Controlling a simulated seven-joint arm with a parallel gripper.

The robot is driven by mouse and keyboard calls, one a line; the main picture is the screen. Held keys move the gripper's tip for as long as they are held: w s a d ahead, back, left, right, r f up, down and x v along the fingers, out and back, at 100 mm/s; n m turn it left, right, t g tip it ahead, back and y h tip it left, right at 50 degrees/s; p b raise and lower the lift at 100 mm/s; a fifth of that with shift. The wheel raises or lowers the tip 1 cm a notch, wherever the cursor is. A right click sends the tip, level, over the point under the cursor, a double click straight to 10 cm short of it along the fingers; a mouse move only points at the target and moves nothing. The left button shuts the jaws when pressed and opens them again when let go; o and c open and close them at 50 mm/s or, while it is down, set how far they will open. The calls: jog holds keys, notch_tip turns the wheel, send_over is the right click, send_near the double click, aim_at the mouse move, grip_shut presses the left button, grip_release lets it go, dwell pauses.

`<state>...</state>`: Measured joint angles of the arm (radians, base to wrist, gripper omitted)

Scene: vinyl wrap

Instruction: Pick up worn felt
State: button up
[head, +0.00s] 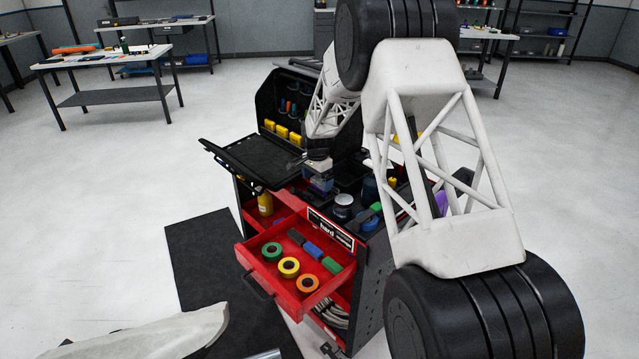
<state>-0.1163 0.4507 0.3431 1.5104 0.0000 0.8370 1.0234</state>
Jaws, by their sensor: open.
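I cannot tell for sure which thing is the worn felt. The open red drawer (262,287) of the tool cart holds three small blocks in a row: a dark one (296,237), a blue one (313,249) and a green one (332,265). Their material is too small to make out. My gripper (304,163) is over the cart's top, behind and above the drawer, apart from these blocks. It looks empty, with its fingertips small and partly lost against the dark cart.
Green (271,252), yellow (289,267) and orange (307,283) tape rolls lie in the drawer's front. A black side shelf (245,163) sticks out left. Jars and tools crowd the cart top. My arm hides the cart's right side. A dark mat (205,262) lies left.

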jog(key=shift+f, duration=0.25)
dwell(0.3)
jog(key=shift+c, duration=0.2)
jog(key=c, duration=0.8)
jog(key=shift+o, duration=0.2)
jog(key=shift+r, duration=0.7)
notch_tip(320, 180, up, 2)
jog(key=shift+r, duration=0.1)
jog(key=s, duration=0.5)
jog(key=s+d+r, duration=0.1)
jog(key=s, duration=0.4)
jog(key=s+d, duration=0.1)
jog(key=s, duration=0.5)
jog(key=shift+r, duration=0.2)
